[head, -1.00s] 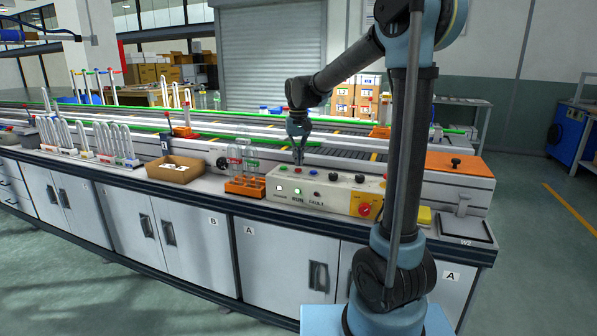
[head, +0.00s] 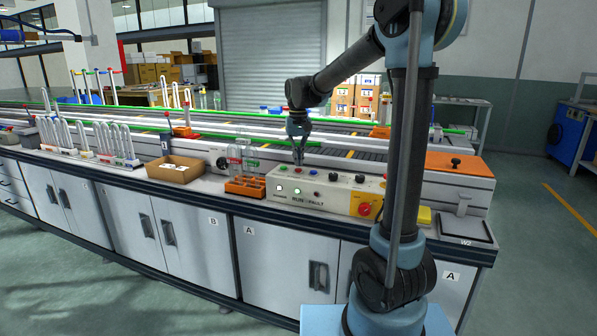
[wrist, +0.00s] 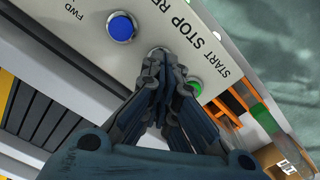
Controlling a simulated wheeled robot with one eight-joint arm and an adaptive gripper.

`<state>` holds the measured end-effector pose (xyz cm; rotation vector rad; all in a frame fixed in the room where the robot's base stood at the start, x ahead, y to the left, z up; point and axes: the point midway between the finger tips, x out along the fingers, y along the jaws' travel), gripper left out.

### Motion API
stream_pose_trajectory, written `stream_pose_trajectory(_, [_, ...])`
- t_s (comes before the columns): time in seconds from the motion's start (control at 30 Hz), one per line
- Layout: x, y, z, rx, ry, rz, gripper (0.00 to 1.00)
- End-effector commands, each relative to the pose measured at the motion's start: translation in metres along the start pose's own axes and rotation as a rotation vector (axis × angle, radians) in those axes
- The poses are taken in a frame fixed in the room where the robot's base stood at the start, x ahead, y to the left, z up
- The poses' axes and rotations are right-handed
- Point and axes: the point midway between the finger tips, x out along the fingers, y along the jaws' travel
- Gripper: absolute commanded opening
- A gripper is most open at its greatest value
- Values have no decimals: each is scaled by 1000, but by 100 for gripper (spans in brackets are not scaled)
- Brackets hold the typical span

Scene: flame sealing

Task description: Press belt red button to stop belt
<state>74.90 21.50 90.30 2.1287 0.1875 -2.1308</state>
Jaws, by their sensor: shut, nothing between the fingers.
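The belt control box (head: 335,199) is a cream panel on the bench front, with a row of buttons and knobs on top. My gripper (head: 298,162) points down over the red button there, its fingers shut and empty. In the wrist view my gripper (wrist: 161,68) has its fingertips together at the button beside the STOP label. Only part of that button's grey rim (wrist: 157,52) shows; its red cap is hidden by the fingers. The blue button (wrist: 121,27) and the green START button (wrist: 195,87) sit on either side. I cannot tell whether the fingertips touch the red cap.
A red emergency knob on a yellow plate (head: 366,207) is at the box's right end. An orange rack (head: 245,187) and a cardboard tray (head: 175,169) stand to the left. The conveyor belt (head: 345,152) runs behind the box. Glass tubes stand further left.

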Motion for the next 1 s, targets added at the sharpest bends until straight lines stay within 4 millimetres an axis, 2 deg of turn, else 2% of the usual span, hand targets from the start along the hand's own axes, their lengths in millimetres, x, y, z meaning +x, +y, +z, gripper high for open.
stream_pose_trajectory(1.0, [12,0,0,0,0,0,0])
